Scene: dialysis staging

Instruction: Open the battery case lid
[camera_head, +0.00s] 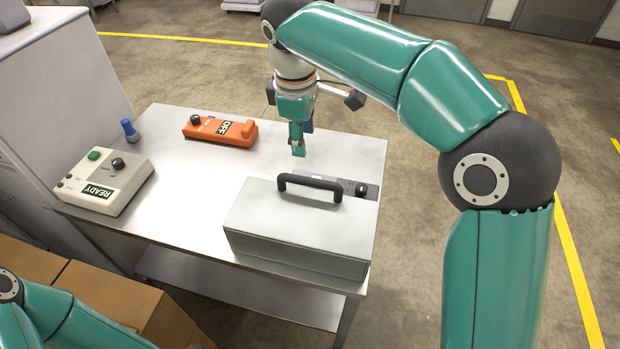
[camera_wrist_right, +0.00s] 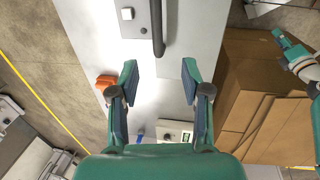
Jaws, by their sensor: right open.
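The battery case (camera_head: 300,225) is a grey box at the right front of the table, with its lid (camera_head: 265,205) closed. A black handle (camera_head: 310,182) arches over the lid's back edge, and it also shows at the top of the right wrist view (camera_wrist_right: 158,28). My right gripper (camera_head: 297,152) points down behind the case, apart from the handle. In the wrist view its fingers are spread with nothing between them. My left gripper (camera_wrist_right: 282,40) shows small at the right of the wrist view, off the table, its jaws too unclear to judge.
An orange handheld unit reading OFF (camera_head: 220,130) lies at the back. A control box reading READY (camera_head: 105,182) and a blue knob-like piece (camera_head: 130,131) are at the left. The middle of the table (camera_head: 195,185) is clear. Cardboard boxes (camera_head: 100,295) stand at lower left.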

